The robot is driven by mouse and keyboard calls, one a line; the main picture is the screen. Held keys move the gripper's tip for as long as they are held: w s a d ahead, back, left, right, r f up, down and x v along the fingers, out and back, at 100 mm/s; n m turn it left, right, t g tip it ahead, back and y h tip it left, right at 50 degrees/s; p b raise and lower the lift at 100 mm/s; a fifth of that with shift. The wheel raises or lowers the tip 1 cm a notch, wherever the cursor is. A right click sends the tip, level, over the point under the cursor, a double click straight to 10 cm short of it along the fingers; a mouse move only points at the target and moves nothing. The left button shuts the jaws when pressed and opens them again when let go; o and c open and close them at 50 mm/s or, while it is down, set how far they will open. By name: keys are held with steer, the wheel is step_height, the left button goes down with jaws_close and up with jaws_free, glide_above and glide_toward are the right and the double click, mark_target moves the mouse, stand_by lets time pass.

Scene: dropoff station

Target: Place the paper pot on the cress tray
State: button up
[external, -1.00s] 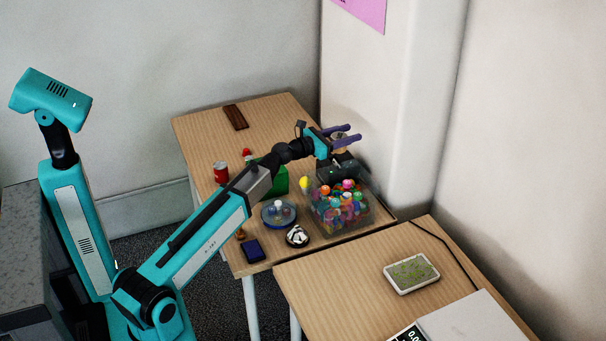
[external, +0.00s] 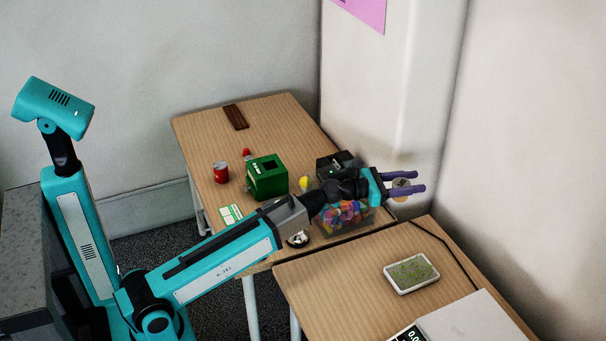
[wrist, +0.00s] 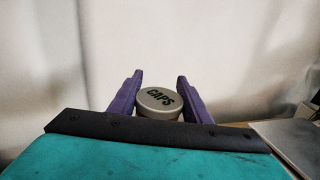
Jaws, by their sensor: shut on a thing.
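The paper pot (external: 401,185) is a small round beige pot. The pot is held in the air near the wall, beyond the far table's right end. The cress tray (external: 404,291), white with green cress, lies on the near table, lower in the picture than my gripper and well apart from it. The wrist view does not show the tray.
My arm passes over a clear bin of colourful balls (external: 345,219). A green box (external: 267,178), red can (external: 221,172) and black device (external: 338,165) stand on the far table. A pale grey box (external: 480,322) lies near the tray. Bare wood surrounds the tray's left side (external: 335,285).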

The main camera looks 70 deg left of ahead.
steer(key=s+d+m+h, duration=0.2)
steer(key=d+h, duration=0.1)
steer(key=d, duration=1.2)
glide_above(419, 270)
step_height(419, 270, down, 10)
steer(key=shift+f+g+b, duration=0.4)
steer(key=shift+f+b, duration=0.05)
steer(key=shift+f+b, duration=0.9)
steer(key=shift+f, duration=1.1)
steer(key=shift+f+b, duration=0.9)
steer(key=shift+f, duration=1.1)
steer(key=shift+f, duration=0.15)
